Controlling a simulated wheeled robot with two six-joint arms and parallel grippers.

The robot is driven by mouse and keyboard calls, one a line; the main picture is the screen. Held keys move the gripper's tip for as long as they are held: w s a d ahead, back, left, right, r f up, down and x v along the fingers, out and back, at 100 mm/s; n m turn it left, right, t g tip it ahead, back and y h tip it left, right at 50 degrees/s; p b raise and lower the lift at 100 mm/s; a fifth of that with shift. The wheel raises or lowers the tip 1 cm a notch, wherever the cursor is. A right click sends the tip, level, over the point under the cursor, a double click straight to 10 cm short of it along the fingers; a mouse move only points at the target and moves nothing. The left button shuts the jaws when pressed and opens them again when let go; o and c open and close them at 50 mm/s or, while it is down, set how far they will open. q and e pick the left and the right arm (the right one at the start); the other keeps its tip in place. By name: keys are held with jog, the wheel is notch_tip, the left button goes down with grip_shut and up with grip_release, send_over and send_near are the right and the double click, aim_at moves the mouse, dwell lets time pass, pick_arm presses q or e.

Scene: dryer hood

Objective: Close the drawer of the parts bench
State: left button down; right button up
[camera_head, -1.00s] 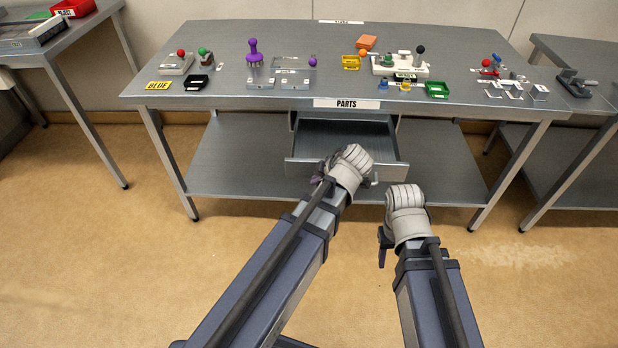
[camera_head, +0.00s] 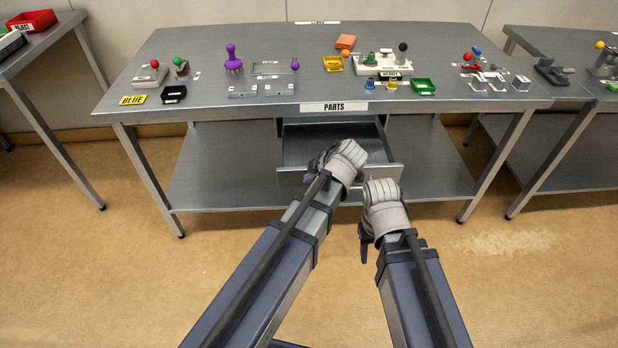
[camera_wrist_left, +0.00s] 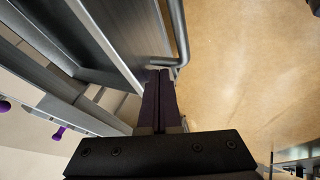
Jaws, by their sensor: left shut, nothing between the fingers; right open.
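The parts bench (camera_head: 225,110) stands ahead with its "PARTS" label on the front edge. Its drawer (camera_head: 300,146) is pulled open under the top, and it looks empty where visible. My left gripper (camera_head: 318,168) is shut and empty at the drawer front, hiding part of it. In the left wrist view its fingers (camera_wrist_left: 159,88) are together beside the drawer front (camera_wrist_left: 108,38) and near the bar handle (camera_wrist_left: 181,38); contact cannot be told. My right gripper (camera_head: 364,243) is open, lower and to the right, in front of the drawer; its hand hides part of the handle area.
The bench top holds a purple knobbed piece (camera_head: 232,62), a yellow bin (camera_head: 333,64), a green bin (camera_head: 423,87) and other small parts. A lower shelf (camera_head: 225,185) runs beneath. Other benches stand left and right (camera_head: 570,150). The floor in front is clear.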

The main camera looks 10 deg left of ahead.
pick_arm(q)
jog(key=w+a, duration=0.2)
jog(key=w, duration=0.5)
jog(key=w+a, duration=0.2)
jog(key=w, duration=0.5)
jog(key=w+a, duration=0.2)
jog(key=w, duration=0.5)
jog(key=shift+w, duration=0.2)
jog(key=shift+w+a, duration=0.2)
jog(key=shift+w, duration=0.15)
jog(key=shift+w+r, duration=0.1)
